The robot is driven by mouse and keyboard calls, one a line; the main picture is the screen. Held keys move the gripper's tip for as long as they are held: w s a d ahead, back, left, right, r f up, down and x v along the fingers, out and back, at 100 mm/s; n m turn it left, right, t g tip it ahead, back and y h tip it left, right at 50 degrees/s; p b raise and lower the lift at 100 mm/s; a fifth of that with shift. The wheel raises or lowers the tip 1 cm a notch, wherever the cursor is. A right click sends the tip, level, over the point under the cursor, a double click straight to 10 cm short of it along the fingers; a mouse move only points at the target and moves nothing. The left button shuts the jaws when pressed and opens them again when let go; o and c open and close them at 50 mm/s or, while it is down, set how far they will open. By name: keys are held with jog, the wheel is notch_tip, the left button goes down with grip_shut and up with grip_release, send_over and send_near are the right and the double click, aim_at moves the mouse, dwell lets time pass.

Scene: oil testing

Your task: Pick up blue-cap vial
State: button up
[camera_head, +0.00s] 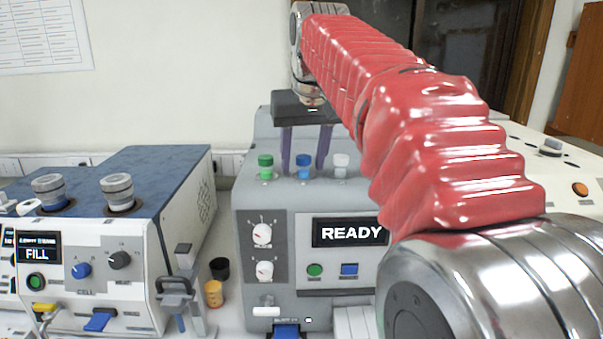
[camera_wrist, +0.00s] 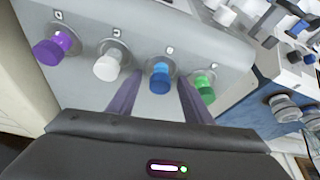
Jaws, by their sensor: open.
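The blue-cap vial (camera_head: 304,165) sits in the top of the grey machine (camera_head: 350,200), between a green-cap vial (camera_head: 265,165) and a white-cap vial (camera_head: 340,163). In the wrist view the blue cap (camera_wrist: 159,76) shows between my gripper's two purple fingers. My gripper (camera_head: 303,165) points down over the machine top. Its fingers are apart, one on each side of the blue cap in the picture. I cannot tell whether they touch it. The vial's body is hidden in its slot.
A purple-cap vial (camera_wrist: 57,46) stands at the row's end in the wrist view, beyond the white one. The green cap (camera_wrist: 203,87) is close to one finger. A blue-topped machine (camera_head: 150,170) stands left. Black (camera_head: 219,268) and yellow (camera_head: 213,292) cups stand between the machines.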

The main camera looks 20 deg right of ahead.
aim_at(303, 156)
jog(key=shift+f, duration=0.1)
dwell(0.5)
jog(key=c, duration=1.1)
jog(key=shift+r, duration=0.2)
jog(key=shift+c, duration=0.3)
jog(key=shift+r, duration=4.75)
